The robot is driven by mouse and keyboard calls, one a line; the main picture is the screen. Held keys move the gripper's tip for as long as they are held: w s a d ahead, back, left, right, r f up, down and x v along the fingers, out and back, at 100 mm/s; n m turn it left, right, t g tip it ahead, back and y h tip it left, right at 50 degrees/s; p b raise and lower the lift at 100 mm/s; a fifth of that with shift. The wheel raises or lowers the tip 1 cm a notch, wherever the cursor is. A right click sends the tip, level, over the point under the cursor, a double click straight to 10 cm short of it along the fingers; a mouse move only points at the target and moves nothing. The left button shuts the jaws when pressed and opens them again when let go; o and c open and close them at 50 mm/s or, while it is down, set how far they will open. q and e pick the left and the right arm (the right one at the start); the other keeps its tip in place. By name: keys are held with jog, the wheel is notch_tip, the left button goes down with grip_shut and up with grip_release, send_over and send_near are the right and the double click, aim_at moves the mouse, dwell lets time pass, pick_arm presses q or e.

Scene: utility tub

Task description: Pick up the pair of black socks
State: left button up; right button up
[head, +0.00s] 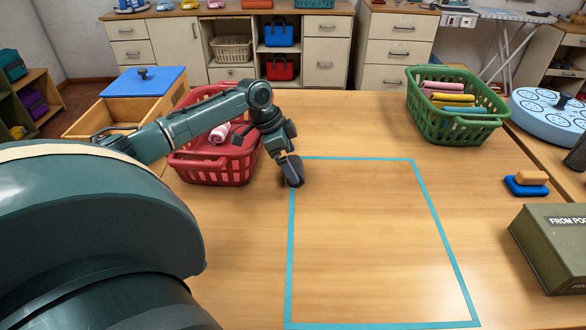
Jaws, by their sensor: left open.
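My left gripper (292,172) points down at the top left corner of the blue taped outline (412,180) on the wooden table. It is open. A dark shape shows at its fingertips, and I cannot tell whether it is only the fingers or also the black socks. No pair of black socks shows clearly anywhere else. A red basket (212,170) stands just left of the gripper, partly hidden by my left arm, with a pink and white roll (219,133) and red cloth in it. My right gripper is not in view.
A green basket (455,125) with several folded coloured cloths stands at the back right. A blue round tray (548,118), a sponge on a blue dish (527,184) and an olive box (555,245) line the right. The taped area is bare. A blue-lidded wooden box (145,82) stands back left.

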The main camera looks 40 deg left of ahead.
pick_arm(q)
jog(key=shift+x, duration=1.25)
jog(key=shift+c, duration=0.6)
jog(key=c, duration=0.9)
jog(key=shift+c, duration=0.2)
